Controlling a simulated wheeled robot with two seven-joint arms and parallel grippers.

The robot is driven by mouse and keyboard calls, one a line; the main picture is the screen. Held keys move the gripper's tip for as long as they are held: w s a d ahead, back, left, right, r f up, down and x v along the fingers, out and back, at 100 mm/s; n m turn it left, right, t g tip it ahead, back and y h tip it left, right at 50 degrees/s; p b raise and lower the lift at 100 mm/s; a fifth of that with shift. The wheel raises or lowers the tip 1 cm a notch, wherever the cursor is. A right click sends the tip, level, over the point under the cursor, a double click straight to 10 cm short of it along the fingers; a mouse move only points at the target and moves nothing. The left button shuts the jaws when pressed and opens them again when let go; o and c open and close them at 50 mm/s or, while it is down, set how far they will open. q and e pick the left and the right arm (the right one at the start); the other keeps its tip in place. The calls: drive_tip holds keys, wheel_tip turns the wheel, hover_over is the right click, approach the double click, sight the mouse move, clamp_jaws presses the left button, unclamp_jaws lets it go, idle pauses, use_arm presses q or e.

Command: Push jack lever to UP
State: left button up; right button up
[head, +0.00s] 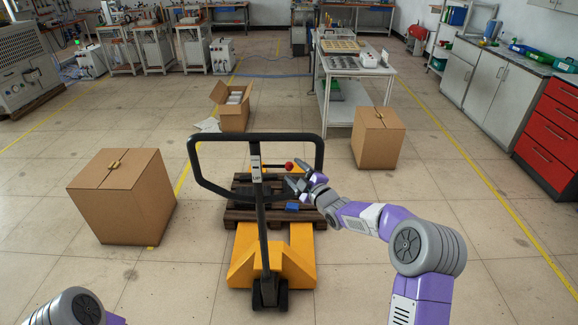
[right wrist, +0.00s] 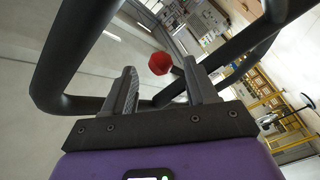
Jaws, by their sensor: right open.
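The pallet jack has a black loop handle (head: 256,137) on an upright post, with yellow forks (head: 301,245) below. The jack lever ends in a red knob (head: 289,166), just right of the post inside the loop. A white label (head: 256,169) is on the post. My right gripper (head: 297,177) is open and empty, close to the red knob. In the right wrist view, the red knob (right wrist: 159,63) shows beyond and between the open fingers (right wrist: 160,88), with the black handle bars around them. Contact cannot be told. My left gripper is out of view; only part of my left arm shows.
A dark wooden pallet (head: 236,214) lies on the forks. Closed cardboard boxes stand at left (head: 122,197) and right (head: 378,138), and an open box (head: 233,107) behind. A white table (head: 352,67) stands at the back. The floor between them is mostly clear.

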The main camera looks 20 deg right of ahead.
sight(292, 169)
drive_tip(key=shift+x, duration=2.1)
